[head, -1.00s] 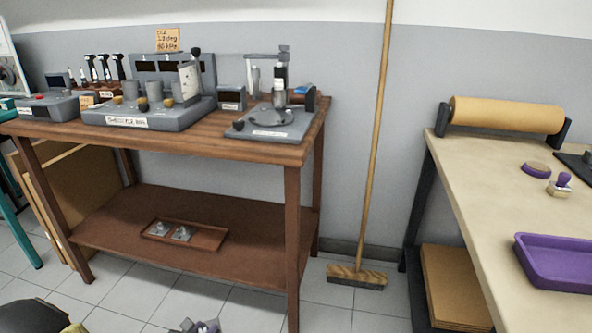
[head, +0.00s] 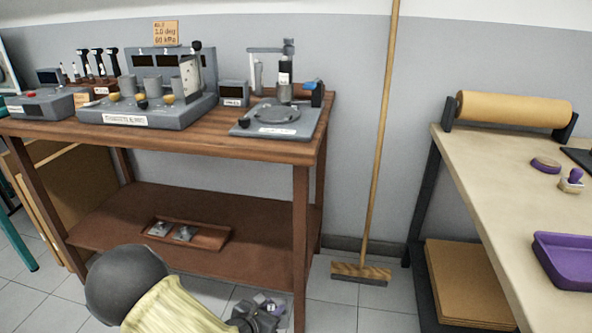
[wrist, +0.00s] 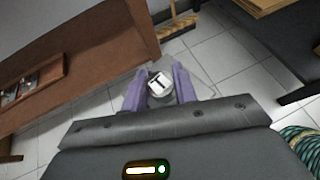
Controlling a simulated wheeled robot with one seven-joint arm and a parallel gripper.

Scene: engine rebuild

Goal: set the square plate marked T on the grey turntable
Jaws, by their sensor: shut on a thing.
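My gripper (head: 266,308) is low over the floor in front of the brown bench in the head view. In the wrist view its two purple fingers (wrist: 158,88) are shut on the grey knob of a square plate (wrist: 160,84). The knob's white top carries a dark mark that looks like a T. The plate's pale edges are hard to tell from the floor tiles. The grey turntable (head: 277,114) is a round disc on the grey instrument at the bench top's right end. It looks bare, with a post and arm behind it. My gripper is well below it, apart.
A wooden tray (head: 208,246) with two small knobbed plates lies on the lower shelf. A large grey instrument (head: 148,115) stands left of the turntable. A broom (head: 377,140) leans on the wall right of the bench. A pale table (head: 490,180) stands at the right.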

